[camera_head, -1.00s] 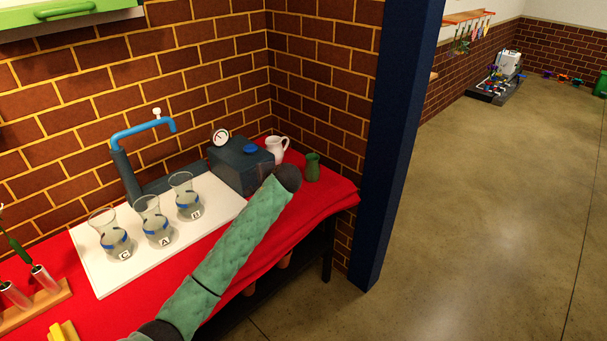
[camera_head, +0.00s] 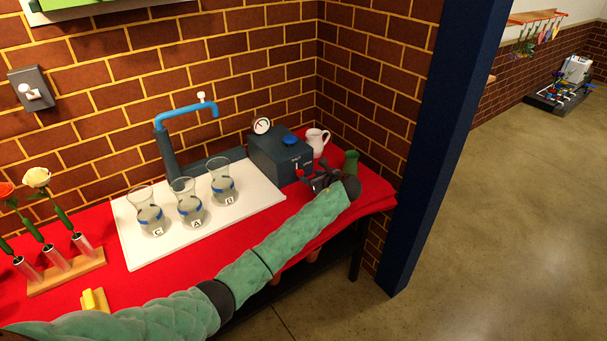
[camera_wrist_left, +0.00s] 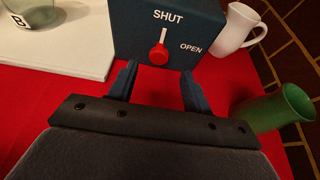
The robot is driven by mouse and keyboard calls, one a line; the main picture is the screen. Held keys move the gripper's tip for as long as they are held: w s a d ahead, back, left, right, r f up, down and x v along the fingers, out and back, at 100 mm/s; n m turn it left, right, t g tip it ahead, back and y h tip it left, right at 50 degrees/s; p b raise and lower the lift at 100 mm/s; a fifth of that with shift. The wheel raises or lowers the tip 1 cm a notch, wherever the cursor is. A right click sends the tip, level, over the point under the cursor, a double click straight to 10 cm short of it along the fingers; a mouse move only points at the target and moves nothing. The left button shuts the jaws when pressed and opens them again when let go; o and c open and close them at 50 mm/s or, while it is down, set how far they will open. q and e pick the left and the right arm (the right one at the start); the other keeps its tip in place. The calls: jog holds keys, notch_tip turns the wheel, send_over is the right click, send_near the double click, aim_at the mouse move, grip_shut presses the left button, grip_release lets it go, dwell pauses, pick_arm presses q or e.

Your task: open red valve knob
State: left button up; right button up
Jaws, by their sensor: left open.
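The red valve knob (camera_wrist_left: 158,54) is on the front of a dark blue box (camera_wrist_left: 190,28). Its white pointer stands up toward the word SHUT; OPEN is written to its right. The knob also shows small in the head view (camera_head: 299,173), on the box (camera_head: 280,155) at the table's back right. My left gripper (camera_wrist_left: 158,76) is open and empty, its two fingers apart just in front of the knob, one on each side below it. In the head view the left gripper (camera_head: 316,181) is beside the box front, partly hidden by my arm. My right gripper is not seen.
A white jug (camera_head: 317,142) and a green vase (camera_head: 350,162) stand right of the box; the vase is close to the gripper's right side. Flasks stand on a white board (camera_head: 265,195) to the left. Red cloth (camera_wrist_left: 60,110) before the box is clear.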

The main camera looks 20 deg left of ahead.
aim_at(301, 173)
pick_arm(q)
jog(key=shift+p+x, duration=0.6)
jog(key=shift+x, duration=2.55)
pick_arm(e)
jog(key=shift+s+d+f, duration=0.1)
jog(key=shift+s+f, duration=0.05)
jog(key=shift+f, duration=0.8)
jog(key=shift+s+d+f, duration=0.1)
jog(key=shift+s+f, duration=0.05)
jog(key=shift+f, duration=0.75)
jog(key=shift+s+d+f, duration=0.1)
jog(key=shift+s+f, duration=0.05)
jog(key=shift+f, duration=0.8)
pick_arm(q)
jog(key=shift+f, duration=0.1)
jog(key=shift+c, duration=0.2)
jog(key=c, duration=0.9)
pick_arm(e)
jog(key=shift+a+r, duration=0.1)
